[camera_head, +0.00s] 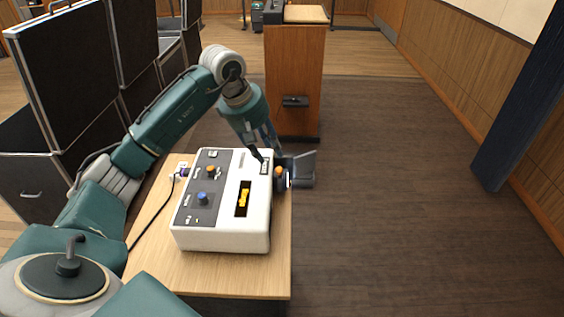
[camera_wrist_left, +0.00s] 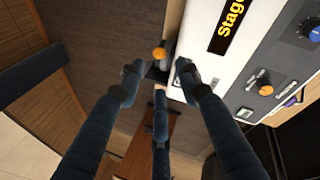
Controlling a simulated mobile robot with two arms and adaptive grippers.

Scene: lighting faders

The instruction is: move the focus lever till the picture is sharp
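A white console (camera_head: 222,239) with a grey control panel stands on a wooden table. Its dark display (camera_head: 243,199) bears yellow-orange lettering, too small to judge there. In the left wrist view the display (camera_wrist_left: 235,25) reads "Stage", cut off by the frame edge, with fairly crisp letters. A lever with an orange ball knob (camera_head: 279,171) is at the console's far right side. My left gripper (camera_head: 268,155) is beside it. In the left wrist view the orange ball (camera_wrist_left: 159,53) lies between and just beyond the spread fingertips, with no clear contact. My right gripper is out of view.
The panel holds a blue knob (camera_head: 203,198) and another orange knob (camera_head: 210,171). A dark grey bracket-like piece (camera_head: 302,170) juts out right of the lever. A wooden lectern (camera_head: 294,85) stands behind. Open floor (camera_head: 400,220) lies to the right.

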